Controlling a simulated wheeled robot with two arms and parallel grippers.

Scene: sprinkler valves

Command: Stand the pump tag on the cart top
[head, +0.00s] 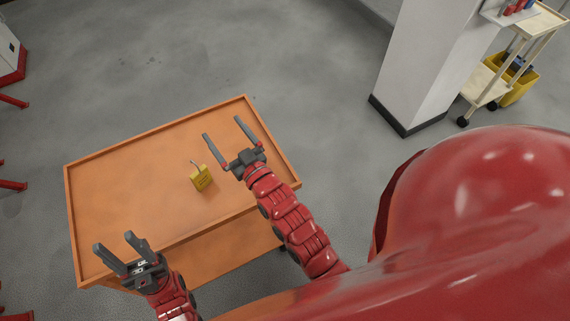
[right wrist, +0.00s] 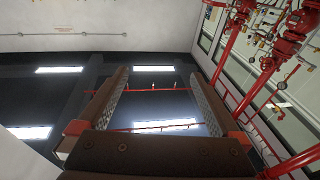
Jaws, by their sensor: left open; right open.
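A small yellow tag (head: 201,179) with a grey hook at its top is on the orange cart top (head: 130,175), right of its middle. I take it to be the pump tag; I cannot tell for sure whether it stands upright or lies flat. My right gripper (head: 222,128) is open and empty, above the right part of the cart, just right of the tag and apart from it. Its open fingers also show in the right wrist view (right wrist: 160,95), with nothing between them. My left gripper (head: 113,242) is open and empty over the cart's near left corner.
The cart top has a low raised rim and is otherwise bare. A white pillar (head: 425,60) stands at the back right, with a cream trolley (head: 487,82) and a yellow bucket (head: 520,80) beyond it. Red pipes and valves (right wrist: 285,45) show in the right wrist view.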

